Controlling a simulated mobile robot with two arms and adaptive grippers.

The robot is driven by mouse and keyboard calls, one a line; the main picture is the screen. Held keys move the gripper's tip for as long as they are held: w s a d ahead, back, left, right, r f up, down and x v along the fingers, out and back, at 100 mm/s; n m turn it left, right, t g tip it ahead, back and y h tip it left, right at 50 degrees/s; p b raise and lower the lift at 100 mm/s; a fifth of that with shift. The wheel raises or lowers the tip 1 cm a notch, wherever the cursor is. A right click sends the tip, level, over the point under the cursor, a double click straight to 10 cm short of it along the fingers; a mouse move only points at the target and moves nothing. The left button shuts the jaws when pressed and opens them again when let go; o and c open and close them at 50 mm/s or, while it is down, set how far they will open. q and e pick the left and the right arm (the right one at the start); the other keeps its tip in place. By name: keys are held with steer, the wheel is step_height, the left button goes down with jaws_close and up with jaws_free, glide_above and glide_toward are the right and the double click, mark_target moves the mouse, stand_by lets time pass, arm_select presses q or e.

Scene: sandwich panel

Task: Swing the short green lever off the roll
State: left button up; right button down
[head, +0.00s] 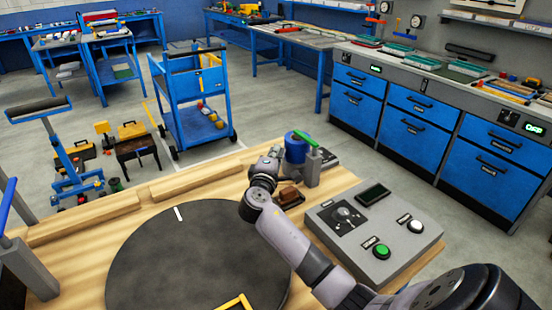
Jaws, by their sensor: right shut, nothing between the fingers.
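The short green lever (306,139) sits at the top of a grey upright post (312,167) on the back edge of the wooden bench. It slants over or beside a blue roll (296,151); I cannot tell whether they touch. My right arm reaches up from the lower right. Its gripper (275,153) is shut and empty just left of the roll, with the lever beyond it to the right. The fingertips are small and partly blend with the roll's side. My left gripper is not in view.
A dark round disc (190,265) lies on the bench, with a yellow piece (235,302) at its front. A grey control box (330,245) with green and white buttons stands to the right. A small brown block (289,196) lies below the roll. A blue-handled post (30,265) stands at left.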

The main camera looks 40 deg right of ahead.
mark_target(294, 131)
steer(key=w+d, duration=0.1)
steer(key=d, duration=0.1)
steer(key=w+d+b, duration=0.1)
steer(key=d, duration=0.1)
steer(key=w+d, duration=0.1)
steer(key=d, duration=0.2)
steer(key=shift+w, duration=0.1)
steer(key=shift+d, duration=0.65)
steer(key=shift+f+g+b, duration=0.15)
steer(key=shift+g+b, duration=0.15)
steer(key=shift+b, duration=0.3)
steer(key=shift+d+m+h, duration=0.15)
steer(key=shift+m+h, duration=0.25)
